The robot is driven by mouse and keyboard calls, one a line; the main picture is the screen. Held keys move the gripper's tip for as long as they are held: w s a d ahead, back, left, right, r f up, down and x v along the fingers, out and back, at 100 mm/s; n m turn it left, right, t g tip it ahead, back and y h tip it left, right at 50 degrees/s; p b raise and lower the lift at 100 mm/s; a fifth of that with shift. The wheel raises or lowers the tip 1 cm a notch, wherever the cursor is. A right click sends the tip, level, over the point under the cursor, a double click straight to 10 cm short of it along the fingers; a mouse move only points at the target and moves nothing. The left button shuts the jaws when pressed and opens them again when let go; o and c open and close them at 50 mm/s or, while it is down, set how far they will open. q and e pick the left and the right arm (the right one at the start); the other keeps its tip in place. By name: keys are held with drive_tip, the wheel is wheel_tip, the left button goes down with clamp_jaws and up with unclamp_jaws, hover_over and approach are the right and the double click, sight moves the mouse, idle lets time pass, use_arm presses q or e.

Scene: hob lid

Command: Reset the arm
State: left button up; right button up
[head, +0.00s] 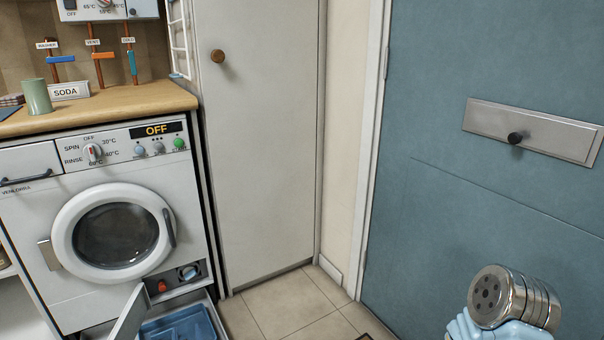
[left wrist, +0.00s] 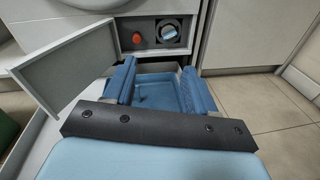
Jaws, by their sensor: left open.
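My left gripper (left wrist: 159,72) shows in the left wrist view, with its two blue fingers apart and nothing seen between them. Beyond and below the fingers is a blue tray (left wrist: 155,92) in the low front of the washing machine; it also shows at the bottom of the head view (head: 182,328). The fingers hide the tray's sides, and I cannot tell if they touch it. A grey flap (left wrist: 70,62) stands open left of the gripper, also in the head view (head: 129,315). My right gripper is not in view; a metal-capped arm part of mine is at lower right.
The washing machine (head: 30,215) has its round door (head: 113,232) shut. A red knob (left wrist: 137,38) and a round filter cap (left wrist: 169,32) sit above the tray. A tall white cupboard (head: 262,150) and a blue door (head: 470,190) stand right. Tiled floor (head: 285,305) between them is clear.

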use_arm(q)
drive_tip(key=s+d+f+m+g+h+b, duration=0.25)
drive_tip(key=d+f+m+h, duration=0.45)
drive_tip(key=d+m, duration=0.5)
drive_tip(key=s+d+f+m+g+h+b, duration=0.2)
drive_tip(key=s+d+f+m+g, duration=0.15)
drive_tip(key=s+m, duration=0.4)
drive_tip(key=s+d+f+m+g+h+b, duration=0.2)
drive_tip(key=s+d+f+m+g, duration=0.15)
drive_tip(key=s+d+m, duration=0.35)
drive_tip(key=s+a+f+m+g+b, duration=0.25)
drive_tip(key=s+m+g, duration=0.25)
drive_tip(key=s+m, duration=0.55)
wheel_tip(320, 180, up, 14)
drive_tip(key=s+d+p, duration=0.1)
drive_tip(key=p, duration=1.3)
drive_tip(key=shift+s+d+r+p, duration=0.15)
drive_tip(key=shift+s+r+p, duration=0.1)
drive_tip(key=shift+p, duration=0.05)
